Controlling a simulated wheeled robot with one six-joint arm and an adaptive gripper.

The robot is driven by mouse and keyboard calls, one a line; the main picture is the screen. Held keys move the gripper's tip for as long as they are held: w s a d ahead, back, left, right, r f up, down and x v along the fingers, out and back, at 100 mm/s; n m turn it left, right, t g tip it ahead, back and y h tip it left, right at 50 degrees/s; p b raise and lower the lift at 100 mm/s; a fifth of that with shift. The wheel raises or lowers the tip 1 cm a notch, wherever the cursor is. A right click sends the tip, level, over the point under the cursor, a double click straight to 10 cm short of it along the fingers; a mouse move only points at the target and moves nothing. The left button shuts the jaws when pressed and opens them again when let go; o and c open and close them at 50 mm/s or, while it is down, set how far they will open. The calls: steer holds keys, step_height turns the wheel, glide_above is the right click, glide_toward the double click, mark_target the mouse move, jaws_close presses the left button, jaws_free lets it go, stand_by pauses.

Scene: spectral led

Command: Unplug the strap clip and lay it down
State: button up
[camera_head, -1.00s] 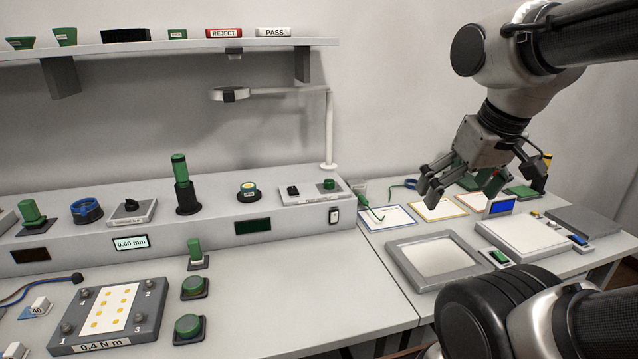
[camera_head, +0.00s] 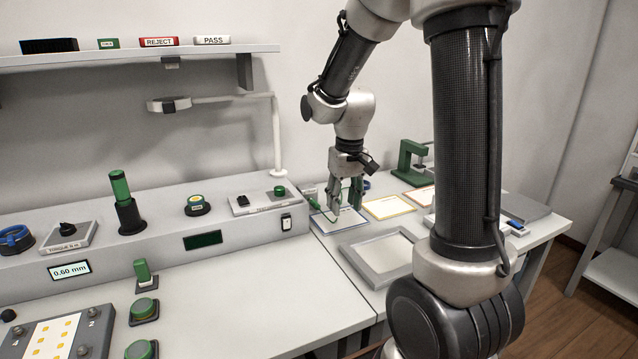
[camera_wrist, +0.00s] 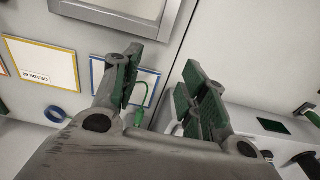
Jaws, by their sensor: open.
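My gripper (camera_head: 345,195) is open and empty, fingers pointing down, above the blue-bordered card (camera_head: 350,220) at the left end of the right-hand table. A green clip with a thin green cord, likely the strap clip (camera_head: 313,203), is just left of my gripper, by the end of the raised console. In the wrist view my open fingers (camera_wrist: 160,88) spread wide, and the green clip (camera_wrist: 138,117) and its curling cord show between and beyond them, partly hidden by the left finger. I cannot tell how the clip is plugged in.
A yellow-bordered card (camera_head: 390,206), a blue ring (camera_head: 366,184) and a green press-like fixture (camera_head: 410,162) lie nearby. A grey framed tray (camera_head: 380,257) is in front. The lamp post (camera_head: 277,140) stands left of my gripper. My arm hides part of the right-hand table.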

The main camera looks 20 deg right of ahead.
steer(key=w+f+t, duration=0.1)
steer(key=w+f, duration=0.3)
steer(key=w, duration=0.5)
steer(key=t, duration=0.3)
glide_toward(314, 201)
steer(key=f, duration=0.1)
steer(key=x, duration=0.7)
steer(key=shift+w+f, duration=0.3)
jaws_close()
